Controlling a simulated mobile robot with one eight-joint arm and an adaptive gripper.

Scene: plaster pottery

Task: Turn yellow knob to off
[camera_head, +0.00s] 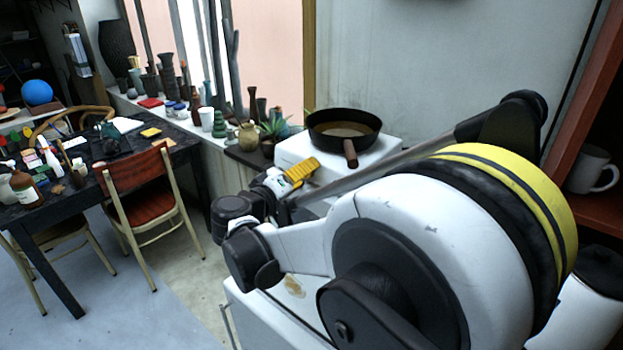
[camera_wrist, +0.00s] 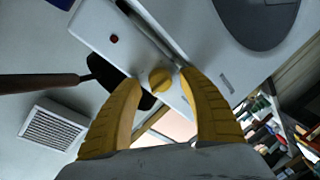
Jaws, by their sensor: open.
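The yellow knob (camera_wrist: 160,79) is a small round knob on the white panel of an appliance in the wrist view. Its face shows a ridge, but its exact setting is hard to read. My gripper (camera_wrist: 160,82) has two yellow fingers spread wide, one on each side of the knob in the picture, with no contact visible. In the head view my gripper (camera_head: 299,172) shows as a yellow shape in front of the white appliance (camera_head: 295,150). The knob cannot be made out in the head view.
A dark pan (camera_head: 343,130) with a brown handle stands on the appliance; its handle (camera_wrist: 40,83) crosses the wrist view. A cluttered table (camera_head: 185,148) and a red chair (camera_head: 140,178) stand at the left.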

